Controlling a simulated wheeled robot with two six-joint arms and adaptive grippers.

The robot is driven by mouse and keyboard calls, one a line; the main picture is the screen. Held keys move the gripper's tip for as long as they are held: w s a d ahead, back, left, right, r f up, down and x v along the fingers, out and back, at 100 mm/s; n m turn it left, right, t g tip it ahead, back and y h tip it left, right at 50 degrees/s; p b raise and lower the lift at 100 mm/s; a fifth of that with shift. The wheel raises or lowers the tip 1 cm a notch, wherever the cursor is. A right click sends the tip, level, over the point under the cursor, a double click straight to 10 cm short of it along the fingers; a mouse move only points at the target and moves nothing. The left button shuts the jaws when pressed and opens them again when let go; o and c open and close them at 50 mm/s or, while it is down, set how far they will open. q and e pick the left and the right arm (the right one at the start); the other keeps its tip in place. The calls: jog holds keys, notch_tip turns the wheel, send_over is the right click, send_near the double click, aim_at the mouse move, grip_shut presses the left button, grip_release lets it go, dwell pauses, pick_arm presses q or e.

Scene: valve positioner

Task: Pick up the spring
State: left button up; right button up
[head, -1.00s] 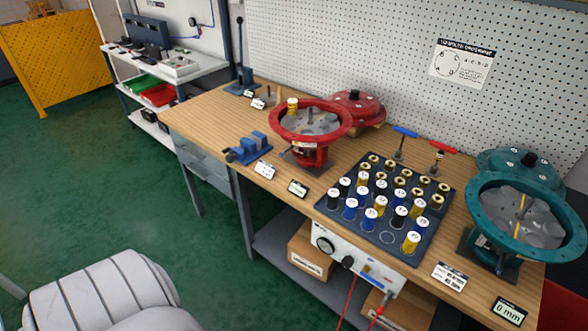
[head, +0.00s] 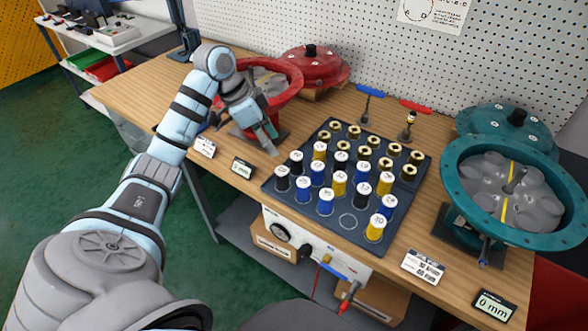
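The springs stand in rows in a dark tray (head: 333,231). Those in the front rows have white numbered caps and black, blue or yellow bodies, such as a yellow spring (head: 376,228) at the front right. Several at the back are yellow with dark centres. One round slot near the front is empty. My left gripper (head: 270,148) points down in front of the red round housing (head: 284,98), left of the tray and apart from its springs. Its fingers are too small to tell open from shut. My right gripper is out of view.
A teal round housing (head: 455,183) with a grey inside stands at the right. A red cover (head: 318,70) lies behind the red housing. Blue- and red-handled tools (head: 415,107) stand behind the tray. Small displays and cards line the wooden bench's front edge.

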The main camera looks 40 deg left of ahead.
aim_at(280, 171)
pick_arm(q)
jog(key=f, duration=0.2)
jog(key=d+f, duration=0.1)
jog(key=f, duration=0.1)
jog(key=f+b, duration=0.1)
jog(key=f, duration=0.1)
jog(key=shift+s+d+f, duration=0.15)
jog(key=shift+s+d, duration=0.1)
jog(key=shift+d, duration=0.1)
jog(key=x, duration=0.4)
jog(key=a+b+x, duration=0.1)
jog(key=x, duration=0.1)
jog(key=shift+w+d, duration=0.1)
jog(key=shift+w, duration=0.2)
jog(key=shift+s, duration=0.15)
jog(key=shift+c, duration=1)
grip_shut()
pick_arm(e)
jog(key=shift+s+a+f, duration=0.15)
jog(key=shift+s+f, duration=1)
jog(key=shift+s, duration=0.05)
